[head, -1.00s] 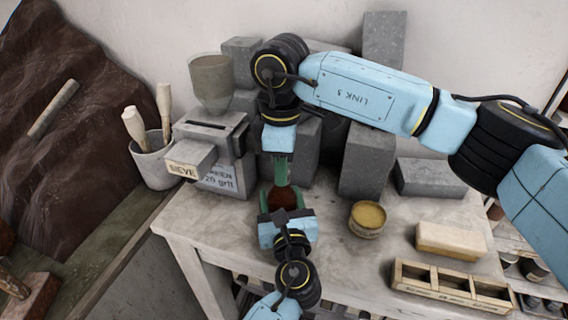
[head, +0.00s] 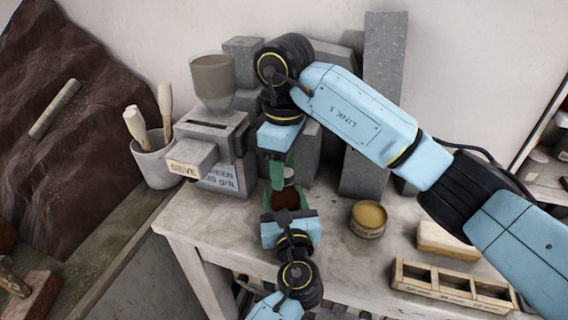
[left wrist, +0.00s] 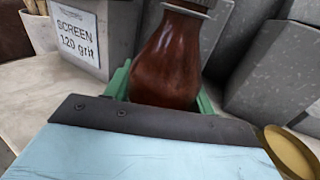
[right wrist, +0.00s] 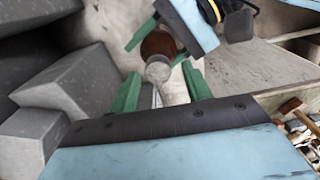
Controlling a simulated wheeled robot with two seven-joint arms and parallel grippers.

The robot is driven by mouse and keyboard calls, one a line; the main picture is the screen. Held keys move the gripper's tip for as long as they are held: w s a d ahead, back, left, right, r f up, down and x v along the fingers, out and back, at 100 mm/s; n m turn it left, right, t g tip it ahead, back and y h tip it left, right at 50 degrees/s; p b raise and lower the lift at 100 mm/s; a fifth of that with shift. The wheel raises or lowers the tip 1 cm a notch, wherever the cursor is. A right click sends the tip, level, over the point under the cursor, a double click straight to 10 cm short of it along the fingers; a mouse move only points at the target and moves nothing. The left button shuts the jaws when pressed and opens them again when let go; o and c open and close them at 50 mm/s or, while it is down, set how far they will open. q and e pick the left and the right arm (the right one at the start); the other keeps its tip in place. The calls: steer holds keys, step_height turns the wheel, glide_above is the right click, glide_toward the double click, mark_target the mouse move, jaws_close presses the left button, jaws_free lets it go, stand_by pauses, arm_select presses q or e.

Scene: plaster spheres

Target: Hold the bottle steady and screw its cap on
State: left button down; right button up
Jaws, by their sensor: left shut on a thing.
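The brown bottle (head: 286,197) stands upright near the table's left front part. My left gripper (head: 283,204) is shut around its body; the left wrist view shows the bottle (left wrist: 168,62) between the green fingers. A pale grey cap (head: 289,173) sits at the bottle's mouth; the right wrist view shows the cap (right wrist: 158,70) from above. How tightly it is seated cannot be told. My right gripper (right wrist: 160,90) is open, with its green fingers apart on either side of the view of the cap. In the head view it is just above and beside the bottle top.
A grey sieve box (head: 215,150) stands to the left, with a pot of tools (head: 152,160) beyond it. Grey blocks (head: 362,165) stand behind. A round tin (head: 368,219), a pale block (head: 446,241) and a wooden divided tray (head: 452,285) are to the right.

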steer(key=shift+c, duration=0.4)
steer(key=n, duration=0.1)
steer(key=a+r+n, duration=0.1)
steer(key=shift+n, duration=0.4)
steer(key=n, duration=0.1)
steer(key=a+n, duration=0.1)
steer(key=r+n, duration=0.1)
steer(key=n, duration=0.1)
steer(key=shift+a+t+y, duration=0.25)
steer(key=shift+t+y, duration=0.05)
steer(key=shift+y, duration=0.1)
steer(key=r+n, duration=0.1)
steer(key=n, duration=0.8)
steer(key=d+r+n, duration=0.1)
steer(key=n, duration=0.8)
steer(key=r+n, duration=0.2)
steer(key=n, duration=0.6)
steer(key=shift+d+n+h, duration=0.15)
steer(key=shift+n+h, duration=0.15)
steer(key=shift+n, duration=0.1)
steer(key=n, duration=0.5)
steer(key=shift+d+r+n, duration=0.3)
steer(key=shift+r, duration=0.1)
steer(key=n, duration=0.4)
steer(key=r+n, duration=0.1)
steer(key=n, duration=0.1)
steer(key=shift+d, duration=0.4)
